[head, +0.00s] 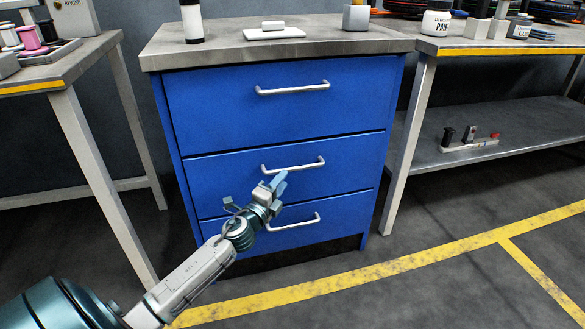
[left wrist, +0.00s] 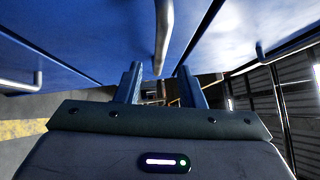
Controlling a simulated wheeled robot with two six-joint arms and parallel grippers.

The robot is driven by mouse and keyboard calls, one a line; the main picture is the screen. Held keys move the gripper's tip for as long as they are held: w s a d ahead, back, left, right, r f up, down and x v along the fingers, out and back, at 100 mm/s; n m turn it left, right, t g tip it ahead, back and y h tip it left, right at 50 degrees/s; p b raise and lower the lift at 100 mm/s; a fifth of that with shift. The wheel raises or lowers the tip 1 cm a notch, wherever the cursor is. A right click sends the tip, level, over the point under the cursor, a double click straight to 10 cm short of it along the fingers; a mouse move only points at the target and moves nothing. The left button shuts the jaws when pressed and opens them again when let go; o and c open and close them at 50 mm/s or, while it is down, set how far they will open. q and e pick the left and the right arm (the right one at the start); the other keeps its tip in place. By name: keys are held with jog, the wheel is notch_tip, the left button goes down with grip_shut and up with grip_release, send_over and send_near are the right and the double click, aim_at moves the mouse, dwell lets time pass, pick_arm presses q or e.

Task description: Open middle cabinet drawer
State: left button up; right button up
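The blue cabinet (head: 178,130) has three drawers, all flush with its front. The middle drawer (head: 350,155) has a silver bar handle (head: 293,166). My left gripper (head: 279,183) is just in front of the middle drawer, at or slightly below its handle. In the left wrist view its two fingers (left wrist: 158,82) are apart, and the middle handle (left wrist: 162,35) runs toward the gap between them. I cannot tell whether the fingers touch the handle. My right gripper is not in view.
The top drawer handle (head: 293,89) and bottom drawer handle (head: 293,222) are above and below. Tables stand close on both sides, with a left table leg (head: 105,190) and a right table leg (head: 408,150). The floor with yellow lines (head: 400,265) is clear in front.

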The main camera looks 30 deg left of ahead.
aim_at(292, 169)
pick_arm(q)
jog(key=w, duration=0.2)
jog(key=w+p, duration=0.1)
jog(key=w, duration=0.1)
jog(key=w+r+p, duration=0.1)
jog(key=w, duration=0.2)
jog(key=shift+a, duration=0.25)
jog(key=shift+s, duration=0.1)
grip_shut()
